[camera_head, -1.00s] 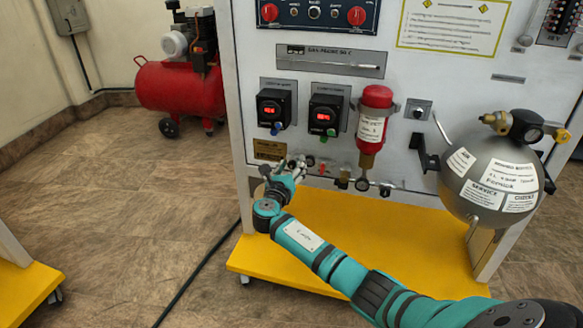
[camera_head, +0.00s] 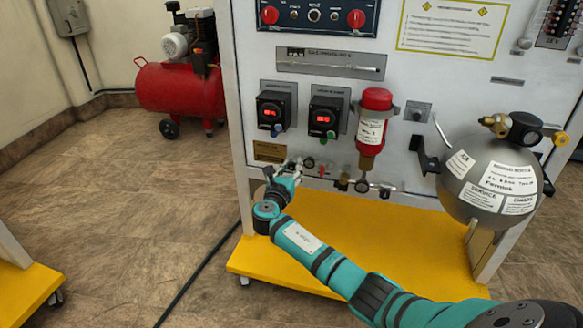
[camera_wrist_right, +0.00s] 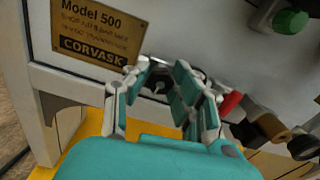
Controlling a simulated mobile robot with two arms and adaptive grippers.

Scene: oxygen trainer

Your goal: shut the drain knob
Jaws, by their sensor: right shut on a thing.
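My right gripper (camera_head: 293,165) reaches the lower left of the white panel, just below the brass plate. In the right wrist view its fingers (camera_wrist_right: 163,78) are closed around a small dark round knob (camera_wrist_right: 158,86) with a pale centre, low on the panel. I take this to be the drain knob; the fingers cover its sides, so its turned position cannot be told. In the head view the gripper hides the knob. My left gripper is not in view.
A red lever (camera_wrist_right: 231,103) and dark fittings sit close to the right of the fingers. A brass plate (camera_wrist_right: 98,32) is to their upper left. The yellow base shelf (camera_head: 330,260) lies below my arm. A grey tank (camera_head: 487,185) stands at the right.

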